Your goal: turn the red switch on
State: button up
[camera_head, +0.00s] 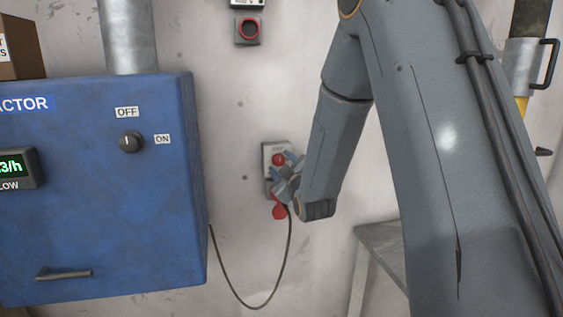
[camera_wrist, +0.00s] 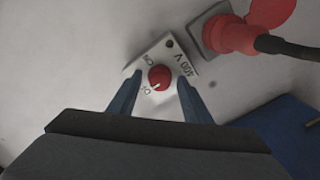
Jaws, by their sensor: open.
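The red switch (camera_wrist: 159,77) is a round knob with a white mark, on a pale plate (camera_wrist: 178,50) lettered "400 V". The mark points toward the lower-left label, which is too small to read surely. An "ON" label sits at the upper left. In the head view the red switch (camera_head: 278,159) shows on its wall box, just above my gripper (camera_head: 287,178). In the wrist view my gripper (camera_wrist: 160,82) is open, with one finger on each side of the knob. I cannot tell whether the fingers touch it.
A red plug (camera_wrist: 235,36) with a black cable is in a socket beside the plate. A blue cabinet (camera_head: 95,220) with an OFF/ON knob (camera_head: 131,142) stands left. A box with a red ring (camera_head: 249,28) is higher on the wall. A grey table (camera_head: 380,240) is at right.

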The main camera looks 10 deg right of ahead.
jog(key=shift+w, duration=0.25)
jog(key=c, duration=1)
